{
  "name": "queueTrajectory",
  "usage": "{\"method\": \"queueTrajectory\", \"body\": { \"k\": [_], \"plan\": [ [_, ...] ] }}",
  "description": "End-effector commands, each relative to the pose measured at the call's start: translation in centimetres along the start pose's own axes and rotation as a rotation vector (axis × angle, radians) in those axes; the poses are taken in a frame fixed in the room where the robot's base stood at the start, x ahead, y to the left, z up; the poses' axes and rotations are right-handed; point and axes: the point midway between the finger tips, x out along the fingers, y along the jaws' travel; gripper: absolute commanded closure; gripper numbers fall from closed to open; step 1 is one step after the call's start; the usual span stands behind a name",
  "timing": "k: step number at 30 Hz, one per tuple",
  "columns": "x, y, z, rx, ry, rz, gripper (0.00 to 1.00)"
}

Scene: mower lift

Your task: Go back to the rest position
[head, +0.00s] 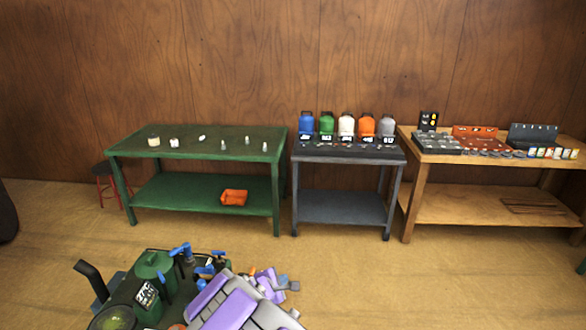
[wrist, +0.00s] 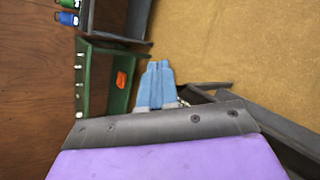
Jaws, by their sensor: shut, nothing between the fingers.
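My gripper (wrist: 154,84) shows in the wrist view as two pale blue fingers side by side, pressed together with nothing between them. It is in free air, pointing towards the green table, and touches nothing that I can see. In the head view my purple and grey arm is folded low at the bottom middle; the fingers cannot be made out clearly there. A green machine (head: 150,292) with a black handle and blue parts is just left of the arm at the bottom edge. Whether the arm touches it cannot be told.
A red stool (head: 108,182) is at left. Floor before the tables is clear.

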Motion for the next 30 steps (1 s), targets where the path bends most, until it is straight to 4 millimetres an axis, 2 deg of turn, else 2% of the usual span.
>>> {"method": "queueTrajectory", "body": {
  "k": [1, 4, 6, 10, 12, 15, 18, 22, 26, 30],
  "plan": [
    [-0.4, 0.7, 3.9, 0.070, -0.059, -0.016, 1.00],
    [-1.4, 0.6, 10.6, 0.208, -0.161, -0.065, 1.00],
    [-2.4, -0.2, 15.0, 0.300, -0.233, -0.108, 1.00],
    [-5.1, -2.2, 22.0, 0.478, -0.344, -0.189, 1.00],
    [-6.9, -3.9, 25.2, 0.568, -0.400, -0.242, 1.00],
    [-9.6, -6.5, 28.9, 0.701, -0.462, -0.320, 1.00],
    [-12.6, -9.5, 31.6, 0.826, -0.514, -0.405, 1.00],
    [-16.8, -13.4, 33.7, 0.985, -0.558, -0.526, 1.00],
    [-21.1, -17.2, 34.1, 1.131, -0.573, -0.658, 1.00],
    [-25.9, -20.6, 33.1, 1.274, -0.558, -0.805, 1.00]
  ]
}}
